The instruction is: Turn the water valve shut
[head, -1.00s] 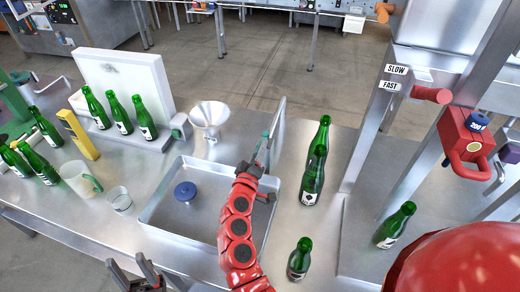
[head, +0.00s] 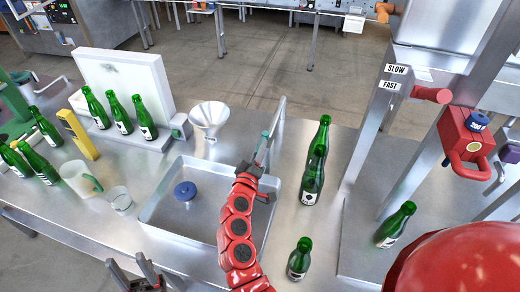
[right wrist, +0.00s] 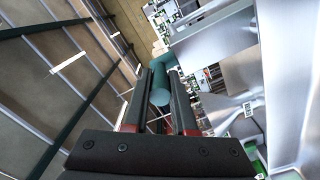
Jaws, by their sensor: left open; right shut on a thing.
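The water valve's teal handle (head: 265,137) shows beside an upright grey metal post (head: 279,118) at the sink's back right corner. In the right wrist view the teal handle (right wrist: 160,82) lies between my right gripper's dark fingers (right wrist: 165,98). My right gripper (head: 257,166) is shut on this handle in the head view, with the red arm reaching up across the sink (head: 158,196). The arm and gripper hide part of the valve. My left gripper (head: 146,272) is open and empty at the bottom edge, in front of the table.
A blue round knob or cap (head: 185,190) is in the sink. A funnel (head: 209,117) stands behind it. Green bottles (head: 312,180) stand right of the sink, with another (head: 299,259) nearer. A pitcher (head: 80,179) and a glass (head: 120,200) stand left.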

